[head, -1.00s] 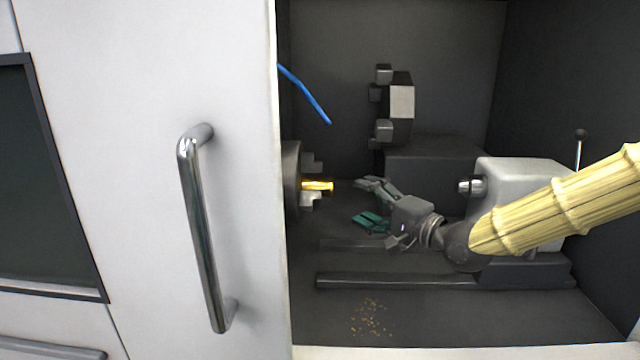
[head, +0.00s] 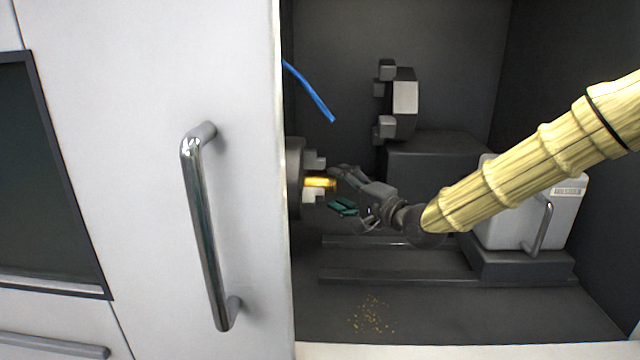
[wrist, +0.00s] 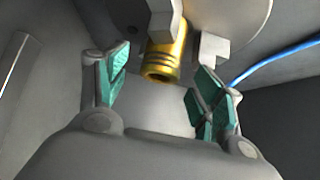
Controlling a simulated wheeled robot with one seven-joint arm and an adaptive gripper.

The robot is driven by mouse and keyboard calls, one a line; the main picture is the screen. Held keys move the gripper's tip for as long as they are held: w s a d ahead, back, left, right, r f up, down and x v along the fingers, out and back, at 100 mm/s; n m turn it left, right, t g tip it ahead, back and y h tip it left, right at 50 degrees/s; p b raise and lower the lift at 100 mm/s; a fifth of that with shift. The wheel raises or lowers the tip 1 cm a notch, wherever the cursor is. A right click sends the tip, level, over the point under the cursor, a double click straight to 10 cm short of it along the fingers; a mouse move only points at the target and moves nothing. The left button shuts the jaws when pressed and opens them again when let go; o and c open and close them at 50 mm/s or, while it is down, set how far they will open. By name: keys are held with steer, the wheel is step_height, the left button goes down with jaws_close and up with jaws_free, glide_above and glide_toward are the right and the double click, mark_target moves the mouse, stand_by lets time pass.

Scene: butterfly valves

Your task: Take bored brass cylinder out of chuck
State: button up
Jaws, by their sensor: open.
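The bored brass cylinder (head: 318,182) sticks out to the right from the chuck (head: 296,178) on the left of the machine's interior. In the wrist view the brass cylinder (wrist: 165,58) shows its open bore, with the grey chuck jaws (wrist: 212,50) beside it. My gripper (head: 338,190) is open, its fingertips close to the cylinder's free end. In the wrist view the green-padded fingers of my gripper (wrist: 157,88) stand to either side of the cylinder's end, with space on both sides. I see no contact with it.
The white door with a metal handle (head: 205,230) borders the opening on the left. A blue hose (head: 308,90) hangs above the chuck. A dark block with jaws (head: 402,105) stands behind, a grey tailstock (head: 515,225) at right. Rails (head: 400,278) and brass chips (head: 370,315) lie below.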

steer(key=shift+w+a, duration=0.3)
steer(key=shift+a, duration=0.05)
jaws_close()
steer(key=shift+r, duration=0.1)
stand_by(0.3)
steer(key=d, duration=1.7)
steer(key=shift+d+r+p, duration=0.3)
steer(key=shift+r+p, duration=0.05)
steer(key=shift+p, duration=0.05)
